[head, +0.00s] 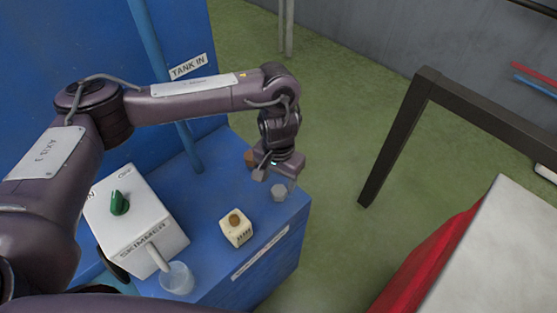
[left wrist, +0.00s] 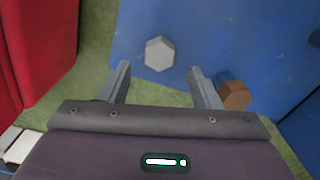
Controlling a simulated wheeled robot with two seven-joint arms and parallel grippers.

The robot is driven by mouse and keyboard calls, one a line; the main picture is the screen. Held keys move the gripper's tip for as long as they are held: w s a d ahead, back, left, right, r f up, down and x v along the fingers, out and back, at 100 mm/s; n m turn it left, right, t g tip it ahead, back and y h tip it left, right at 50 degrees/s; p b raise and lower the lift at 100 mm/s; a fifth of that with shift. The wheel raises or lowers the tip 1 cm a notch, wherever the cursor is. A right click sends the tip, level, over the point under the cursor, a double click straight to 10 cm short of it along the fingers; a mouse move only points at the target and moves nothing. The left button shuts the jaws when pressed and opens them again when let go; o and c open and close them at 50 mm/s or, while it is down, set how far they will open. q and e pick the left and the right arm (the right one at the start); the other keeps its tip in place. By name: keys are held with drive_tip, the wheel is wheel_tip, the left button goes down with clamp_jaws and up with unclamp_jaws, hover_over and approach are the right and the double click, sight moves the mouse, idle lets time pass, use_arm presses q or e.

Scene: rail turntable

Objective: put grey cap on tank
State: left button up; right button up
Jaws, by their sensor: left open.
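The grey cap (head: 279,192) is a small hexagonal piece at the right edge of the blue bench top. In the left wrist view the grey cap (left wrist: 159,54) lies ahead of the fingertips, between their lines and apart from both. My left gripper (head: 274,177) is open and empty just above it; its fingers also show in the left wrist view (left wrist: 160,72). A brown hexagonal cap (left wrist: 235,96) sits by the right finger there, and shows partly hidden in the head view (head: 250,158). A "TANK IN" label (head: 188,67) is by a blue pipe; the tank itself is not clear.
A white skimmer box (head: 150,215) with a green knob (head: 119,203) stands on the blue bench (head: 210,205). A dark frame (head: 400,130) and a red-sided table (head: 425,262) are right.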

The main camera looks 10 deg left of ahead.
sight(278, 191)
use_arm(q)
wheel_tip(278, 191, up, 7)
drive_tip(key=shift+f, duration=0.15)
drive_tip(key=shift+f, duration=0.1)
idle(0.5)
